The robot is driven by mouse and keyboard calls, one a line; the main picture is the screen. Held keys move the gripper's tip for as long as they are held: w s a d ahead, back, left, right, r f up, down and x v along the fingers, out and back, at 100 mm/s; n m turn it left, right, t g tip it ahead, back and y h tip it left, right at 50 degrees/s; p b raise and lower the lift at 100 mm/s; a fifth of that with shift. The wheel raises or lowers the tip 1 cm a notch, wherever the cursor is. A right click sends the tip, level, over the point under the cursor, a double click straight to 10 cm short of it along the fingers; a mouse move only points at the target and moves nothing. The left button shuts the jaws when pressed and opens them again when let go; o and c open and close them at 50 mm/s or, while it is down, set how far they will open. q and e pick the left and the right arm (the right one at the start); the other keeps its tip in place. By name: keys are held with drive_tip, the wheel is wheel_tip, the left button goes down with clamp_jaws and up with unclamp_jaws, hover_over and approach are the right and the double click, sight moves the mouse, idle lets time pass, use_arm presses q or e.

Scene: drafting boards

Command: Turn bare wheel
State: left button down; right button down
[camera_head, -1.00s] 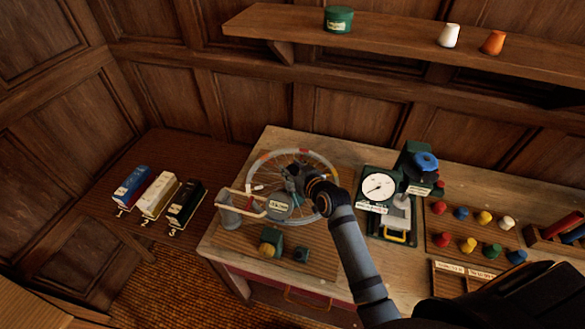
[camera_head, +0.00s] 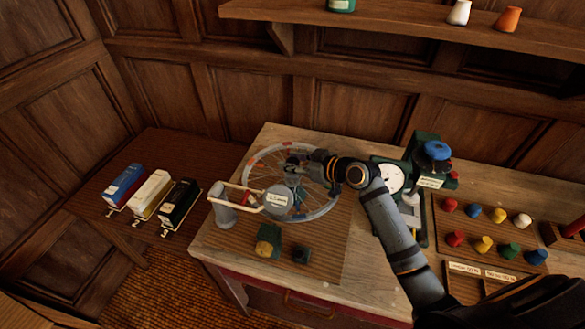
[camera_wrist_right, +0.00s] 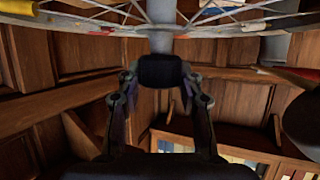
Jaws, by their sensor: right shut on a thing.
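The bare wheel (camera_head: 330,208) has a grey rim with coloured marks and thin spokes. It is on a stand with light arms (camera_head: 238,187) on the bench, and a round labelled disc (camera_head: 278,199) sits in front of it. My right gripper (camera_head: 292,168) reaches over the wheel from the right and covers part of its spokes. In the right wrist view, the gripper (camera_wrist_right: 160,85) is shut on a dark knob (camera_wrist_right: 160,70) with a grey stem that runs up to the rim (camera_wrist_right: 95,30). Where the stem meets the wheel is unclear. My left gripper is out of view.
A green press with a white dial (camera_head: 388,177) stands right of the wheel, behind my forearm. Coloured pegs (camera_head: 484,243) stand at right.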

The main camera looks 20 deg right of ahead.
drive_tip(key=c, duration=0.8)
unclamp_jaws()
drive_tip(key=v, duration=0.7)
drive_tip(key=shift+w+d+f, duration=0.1)
drive_tip(key=shift+f, duration=0.05)
drive_tip(key=shift+s+r, duration=0.25)
